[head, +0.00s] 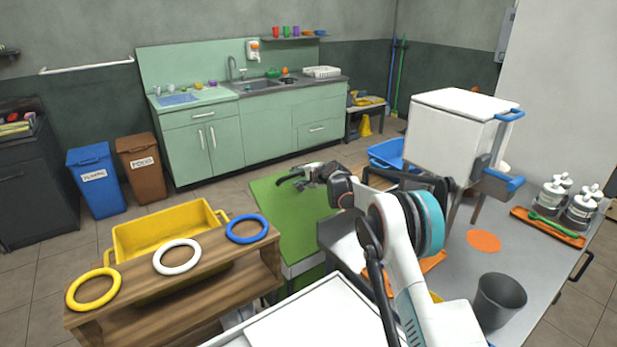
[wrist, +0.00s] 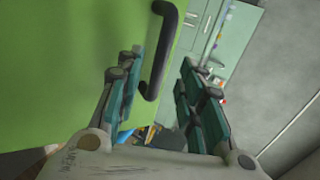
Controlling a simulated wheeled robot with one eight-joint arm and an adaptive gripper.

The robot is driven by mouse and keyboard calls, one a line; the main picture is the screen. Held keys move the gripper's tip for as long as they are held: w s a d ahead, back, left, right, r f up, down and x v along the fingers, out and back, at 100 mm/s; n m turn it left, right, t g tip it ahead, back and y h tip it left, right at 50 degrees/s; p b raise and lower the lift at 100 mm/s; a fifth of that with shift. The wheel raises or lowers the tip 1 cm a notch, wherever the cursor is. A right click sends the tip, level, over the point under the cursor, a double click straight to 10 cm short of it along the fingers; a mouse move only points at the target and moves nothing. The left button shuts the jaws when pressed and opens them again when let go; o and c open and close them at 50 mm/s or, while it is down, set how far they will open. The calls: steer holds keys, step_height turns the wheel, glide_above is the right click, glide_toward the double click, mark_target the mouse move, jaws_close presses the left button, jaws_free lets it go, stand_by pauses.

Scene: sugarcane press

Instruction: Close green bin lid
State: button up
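The green bin lid (head: 292,218) is a flat bright green panel in the middle of the head view. It also fills the left of the wrist view (wrist: 70,60). A dark curved handle (wrist: 166,45) stands out from the lid's right part in the wrist view. My gripper (head: 297,180) is at the far edge of the green panel. In the wrist view my gripper (wrist: 161,68) is open, and the handle lies between its two fingers in the picture. I cannot tell whether the fingers touch it. The bin's inside is hidden.
A wooden rack (head: 215,252) with rings and a yellow crate (head: 165,232) stand left of the lid. A grey table (head: 465,275) with a white box (head: 450,135) is at the right. Blue (head: 97,180) and brown (head: 142,168) bins stand farther back. Floor shows before the green cabinets.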

steer(key=v, duration=0.7)
steer(key=shift+c, duration=0.4)
